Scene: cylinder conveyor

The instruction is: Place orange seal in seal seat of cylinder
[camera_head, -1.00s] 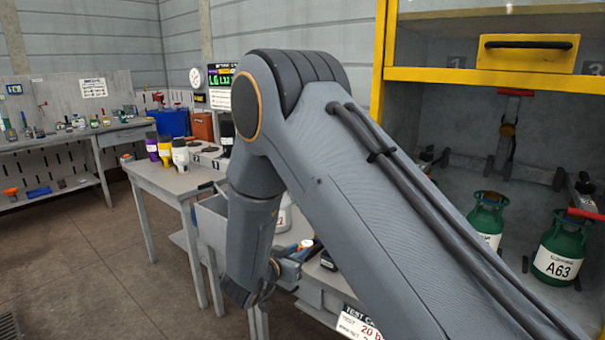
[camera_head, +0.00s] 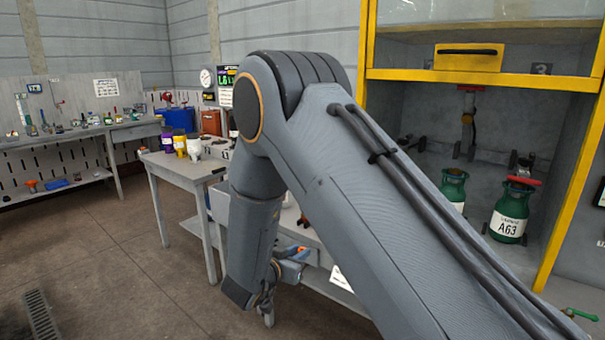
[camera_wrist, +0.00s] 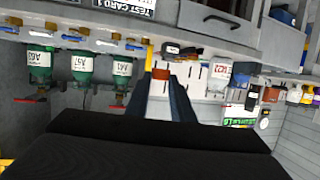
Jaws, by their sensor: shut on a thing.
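My gripper (camera_wrist: 168,98) points ahead in the wrist view, which is upside down. Its two blue-grey fingers are shut on a small orange-red piece, the orange seal (camera_wrist: 161,74). In the head view, my gripper is mostly hidden by my arm; a bit of orange (camera_head: 302,249) shows at its tip. Green cylinders stand in the yellow-framed cabinet at right: one labelled A63 (camera_head: 508,212) and another (camera_head: 453,188) left of it. The wrist view shows several green cylinders (camera_wrist: 82,66). A white cylinder with a red label (camera_wrist: 217,77) also shows there. No seal seat can be made out.
The yellow-framed cabinet (camera_head: 365,105) is at right. A grey table (camera_head: 183,170) with purple, yellow and white bottles stands behind my arm. A long workbench (camera_head: 80,134) runs along the left wall. The floor at left is clear, with a drain grate (camera_head: 40,316).

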